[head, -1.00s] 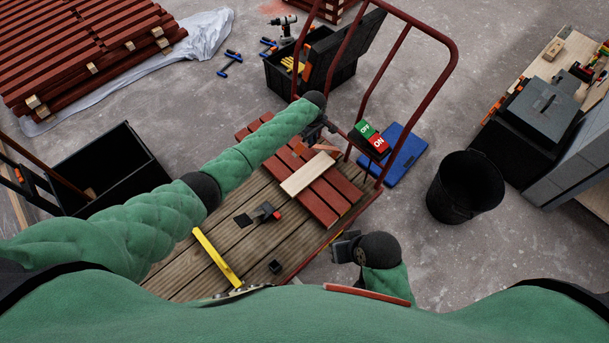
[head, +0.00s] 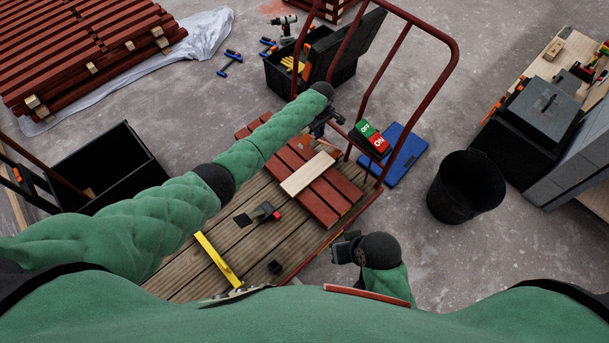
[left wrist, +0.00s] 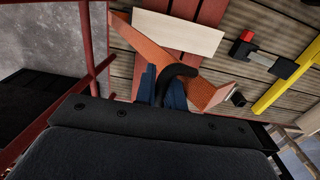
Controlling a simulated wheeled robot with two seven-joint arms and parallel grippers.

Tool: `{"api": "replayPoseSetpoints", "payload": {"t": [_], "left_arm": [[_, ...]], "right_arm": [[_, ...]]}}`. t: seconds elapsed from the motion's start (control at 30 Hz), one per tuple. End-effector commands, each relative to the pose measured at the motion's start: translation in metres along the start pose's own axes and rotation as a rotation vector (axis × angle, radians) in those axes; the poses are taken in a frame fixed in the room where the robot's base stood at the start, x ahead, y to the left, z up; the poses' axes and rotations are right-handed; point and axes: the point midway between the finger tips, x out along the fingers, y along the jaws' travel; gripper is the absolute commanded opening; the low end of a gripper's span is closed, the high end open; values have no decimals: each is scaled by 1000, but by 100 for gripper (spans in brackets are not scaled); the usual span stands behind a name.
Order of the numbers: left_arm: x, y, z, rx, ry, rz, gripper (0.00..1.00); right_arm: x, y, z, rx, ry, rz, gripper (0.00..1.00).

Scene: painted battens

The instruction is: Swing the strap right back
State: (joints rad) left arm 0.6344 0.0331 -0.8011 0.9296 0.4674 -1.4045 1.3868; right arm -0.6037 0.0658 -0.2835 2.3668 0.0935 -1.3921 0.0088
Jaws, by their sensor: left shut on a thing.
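The strap (left wrist: 140,40) is a flat orange-brown band in the left wrist view. It slants down from upper left, passes behind my fingers, and shows again as a bent piece at their right. My left gripper (left wrist: 162,88) has blue fingers, shut on a curved black handle (left wrist: 181,71) at the strap. In the head view my left gripper (head: 322,128) is over the far end of the cart, near its red rail; the strap there is mostly hidden. My right gripper (head: 346,247) is at the cart's near right edge; its jaw opening is unclear.
Red battens (head: 323,205) and a pale board (head: 308,173) lie on the wooden cart deck (head: 200,270). A red rail (head: 455,65) rises at its far end, with an OFF/ON box (head: 370,137). A black bucket (head: 465,187) stands on the floor at right.

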Motion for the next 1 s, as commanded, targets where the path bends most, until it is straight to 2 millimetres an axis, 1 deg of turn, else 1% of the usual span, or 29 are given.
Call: {"api": "replayPoseSetpoints", "payload": {"t": [0.5,0.87,0.9,1.0], "left_arm": [[-6,19,-1,-1,1,-1,0],[-8,22,-1,-1,1,0,0],[-8,22,-1,-1,1,0,19],[-8,22,-1,-1,1,0,36]], "right_arm": [[6,1,2,0,0,0,0],[6,1,2,0,0,0,0],[6,1,2,0,0,0,0],[6,1,2,0,0,0,0]]}}
